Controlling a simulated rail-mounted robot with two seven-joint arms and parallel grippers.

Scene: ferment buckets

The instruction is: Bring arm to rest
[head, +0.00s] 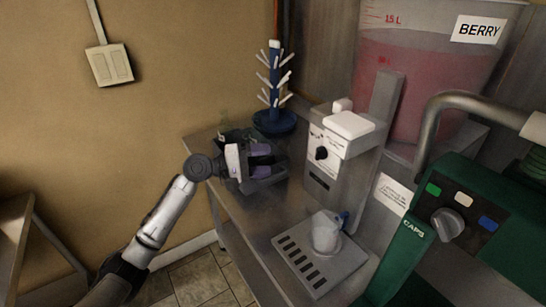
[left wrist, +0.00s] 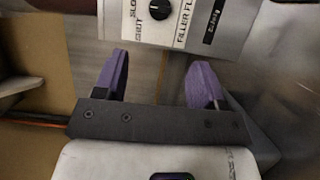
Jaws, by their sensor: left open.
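My left gripper (head: 266,161) is in the head view, left of the filler machine, at the end of my left arm coming in from the lower left. Its purple-padded fingers stand apart with nothing between them. The left wrist view shows the same open gripper (left wrist: 160,82) with bare counter behind the gap. The filler machine (head: 325,165) has a black knob and a white top; its labelled front also shows in the left wrist view (left wrist: 200,22). My right gripper is not in view.
A blue bottle tree (head: 274,85) stands behind my gripper. A clear cup (head: 325,232) sits on the slotted drip tray (head: 296,262). A bucket marked BERRY (head: 420,75) stands at back right. A green caps machine (head: 450,235) is at right. Floor at lower left is open.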

